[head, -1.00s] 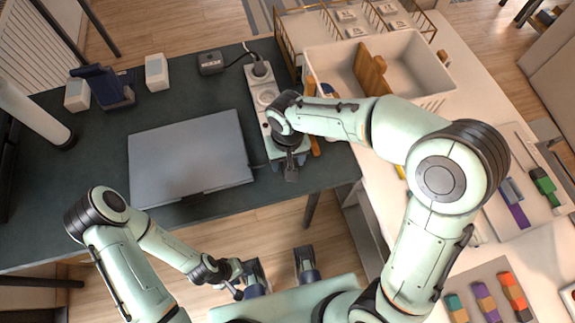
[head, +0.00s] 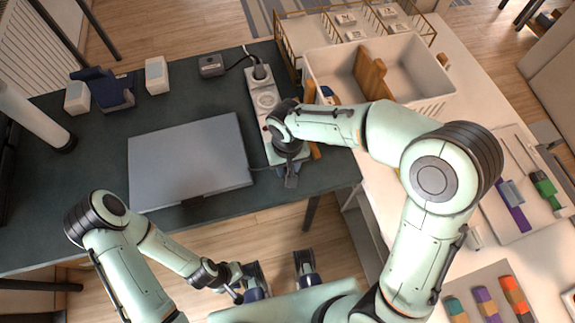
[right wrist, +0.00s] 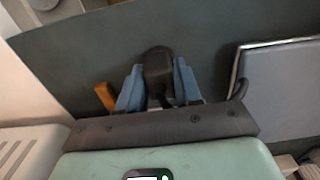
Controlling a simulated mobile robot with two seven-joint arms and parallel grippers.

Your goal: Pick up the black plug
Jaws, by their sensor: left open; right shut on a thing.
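The black plug (right wrist: 158,68) shows in the right wrist view, between the two blue fingers of my right gripper (right wrist: 160,88). The fingers are shut on it, and a dark cord runs down from it. My left gripper (head: 280,266) is open and empty at the bottom middle, in front of the table edge.
A closed grey laptop (head: 188,160) lies on the dark table (head: 70,200). A white crate (head: 420,82) stands right. The table's left front is clear.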

